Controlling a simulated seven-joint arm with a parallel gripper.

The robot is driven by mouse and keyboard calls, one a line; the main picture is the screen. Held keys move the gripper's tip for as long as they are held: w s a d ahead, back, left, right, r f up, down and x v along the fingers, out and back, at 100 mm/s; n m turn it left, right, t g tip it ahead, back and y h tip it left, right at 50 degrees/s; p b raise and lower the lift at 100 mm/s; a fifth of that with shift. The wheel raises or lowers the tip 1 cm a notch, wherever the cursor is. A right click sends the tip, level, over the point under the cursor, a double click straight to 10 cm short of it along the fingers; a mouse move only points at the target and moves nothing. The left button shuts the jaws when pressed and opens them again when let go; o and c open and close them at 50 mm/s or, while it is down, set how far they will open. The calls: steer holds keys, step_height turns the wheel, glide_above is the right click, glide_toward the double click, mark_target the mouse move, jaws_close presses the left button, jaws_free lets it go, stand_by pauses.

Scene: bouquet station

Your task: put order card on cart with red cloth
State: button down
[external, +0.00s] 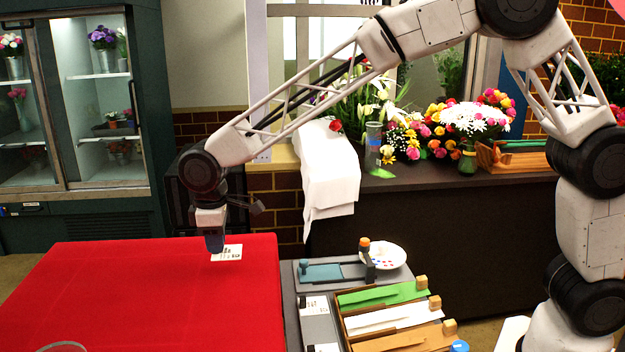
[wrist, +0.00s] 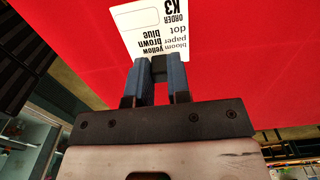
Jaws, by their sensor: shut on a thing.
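The order card (external: 228,253) is white with dark print and is at the far edge of the red cloth (external: 130,300) on the cart. In the wrist view the order card (wrist: 158,30) shows printed words and "ORDER K3", with the red cloth (wrist: 240,60) behind it. My gripper (external: 215,246) is low over the cloth near its back right corner. In the wrist view my gripper (wrist: 159,68) has its blue fingers shut on the card's near edge. I cannot tell whether the card touches the cloth or hangs just above it.
A round glass rim (external: 65,347) shows at the cloth's front. Most of the cloth is bare.

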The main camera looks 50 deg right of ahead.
steer(key=shift+w, duration=0.1)
glide_above(159, 265)
steer(key=shift+s+d+f, duration=0.15)
steer(key=shift+s+f, duration=0.2)
steer(key=shift+f, duration=0.4)
stand_by(0.3)
steer(key=shift+w, duration=0.1)
steer(key=shift+w, duration=0.15)
steer(key=shift+w+a+f, duration=0.15)
steer(key=shift+a+f, duration=0.05)
steer(key=shift+f, duration=1.55)
steer(key=shift+f, duration=0.15)
steer(key=c, duration=1.1)
jaws_free()
